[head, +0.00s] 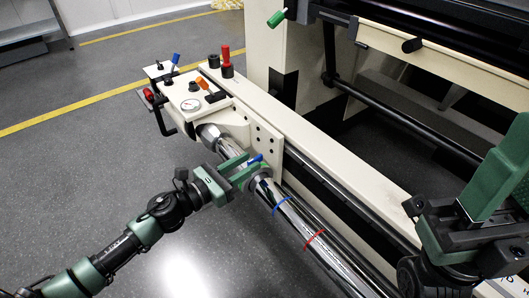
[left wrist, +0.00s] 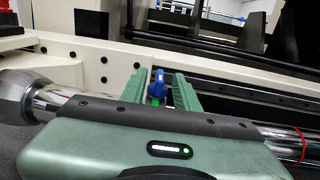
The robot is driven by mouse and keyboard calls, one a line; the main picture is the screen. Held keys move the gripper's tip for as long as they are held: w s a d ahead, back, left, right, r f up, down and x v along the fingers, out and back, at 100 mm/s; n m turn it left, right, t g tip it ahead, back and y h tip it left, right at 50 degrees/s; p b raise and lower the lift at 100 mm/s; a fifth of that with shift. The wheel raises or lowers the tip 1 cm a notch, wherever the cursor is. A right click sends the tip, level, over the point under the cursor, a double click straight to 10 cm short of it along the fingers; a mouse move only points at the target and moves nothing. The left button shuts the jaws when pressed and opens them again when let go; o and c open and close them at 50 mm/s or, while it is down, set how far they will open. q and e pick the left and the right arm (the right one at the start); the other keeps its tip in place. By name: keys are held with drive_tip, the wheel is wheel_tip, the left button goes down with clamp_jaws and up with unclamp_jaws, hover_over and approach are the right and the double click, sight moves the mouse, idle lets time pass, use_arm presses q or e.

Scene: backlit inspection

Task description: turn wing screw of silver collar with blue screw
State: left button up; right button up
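The silver collar (head: 262,176) sits around a shiny metal bar, partly hidden by my left gripper. Its blue wing screw (head: 256,159) stands up from the top. My left gripper (head: 247,164) reaches in from the left, with its green fingers at the collar. In the left wrist view, the blue screw (left wrist: 158,82) stands between the two fingertips (left wrist: 159,84), with small gaps on both sides. The fingers are open around it. The collar is hidden there behind the gripper body. My right arm (head: 470,225) shows at the right edge; its finger state is unclear.
The shiny bar (head: 293,218) carries a blue ring (head: 282,203) and a red ring (head: 314,240). A cream machine frame (head: 340,160) runs close behind the collar. A control block (head: 190,100) with coloured knobs stands at the bar's far end. Open floor lies at left.

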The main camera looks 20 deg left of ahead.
use_arm(q)
drive_tip(key=x, duration=0.6)
drive_tip(key=shift+d+b, duration=0.1)
drive_tip(key=shift+b, duration=0.3)
clamp_jaws()
